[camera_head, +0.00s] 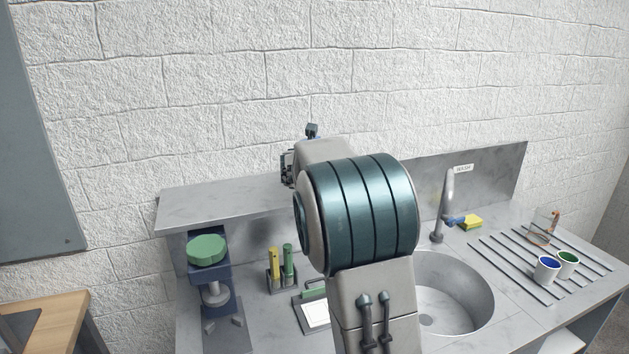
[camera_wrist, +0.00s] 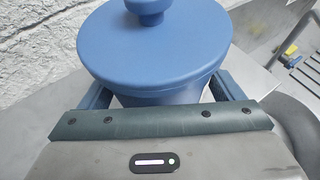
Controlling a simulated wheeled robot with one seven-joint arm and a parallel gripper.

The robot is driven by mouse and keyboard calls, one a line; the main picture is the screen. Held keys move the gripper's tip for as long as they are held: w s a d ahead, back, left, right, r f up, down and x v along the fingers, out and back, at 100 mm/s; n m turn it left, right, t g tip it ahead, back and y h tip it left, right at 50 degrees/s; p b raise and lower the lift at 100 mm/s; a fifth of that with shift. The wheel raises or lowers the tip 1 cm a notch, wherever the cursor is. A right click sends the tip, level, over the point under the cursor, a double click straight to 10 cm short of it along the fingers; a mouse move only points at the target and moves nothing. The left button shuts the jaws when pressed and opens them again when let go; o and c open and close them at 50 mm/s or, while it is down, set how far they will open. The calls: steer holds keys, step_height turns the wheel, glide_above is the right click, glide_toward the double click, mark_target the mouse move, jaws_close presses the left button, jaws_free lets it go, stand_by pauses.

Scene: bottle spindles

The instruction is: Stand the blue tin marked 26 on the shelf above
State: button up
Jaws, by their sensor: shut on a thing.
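The blue tin (camera_wrist: 155,50) fills the upper middle of the wrist view, with a wide round lid and a knob on top. My gripper (camera_wrist: 162,90) is shut on it, one finger on each side of the body below the lid. No number shows on the part in view. In the head view my arm hides most of the gripper and the tin; a small dark piece shows above the arm, and I cannot tell what it is.
Below the shelf are a green-topped device (camera_head: 207,250) and a holder (camera_head: 281,282) with yellow and green tubes. The shelf's left part is bare.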

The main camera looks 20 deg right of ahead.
step_height(320, 180, down, 3)
steer(key=shift+b, duration=0.4)
steer(key=shift+r, duration=0.1)
steer(key=o, duration=1.2)
steer(key=v, duration=1.2)
steer(key=shift+b, duration=0.4)
